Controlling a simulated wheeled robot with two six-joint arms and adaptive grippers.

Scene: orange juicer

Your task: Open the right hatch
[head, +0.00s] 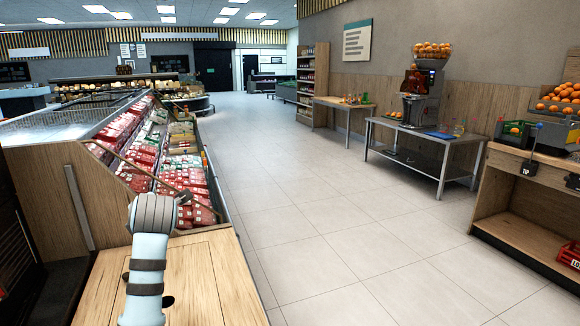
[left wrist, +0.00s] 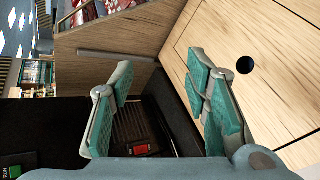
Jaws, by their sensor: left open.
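A wooden counter top (head: 205,285) lies at the bottom of the head view, with thin seams that mark out flat panels. A dark round hole (head: 168,301) shows beside my arm. In the left wrist view a wooden panel (left wrist: 270,95) with a black round hole (left wrist: 245,65) fills the right side; it looks flush with its surround. I cannot tell which panel is the right hatch. My left gripper (left wrist: 160,75) is open and empty, its right finger in front of the wood, left of the hole. In the head view the arm hides part of the counter.
A chilled display of red packs (head: 180,165) stands just beyond the counter. A steel table (head: 425,155) with the orange juicer (head: 415,95) stands at the right. A wooden shelf unit (head: 515,200) is at the far right. The tiled floor (head: 340,240) between is clear.

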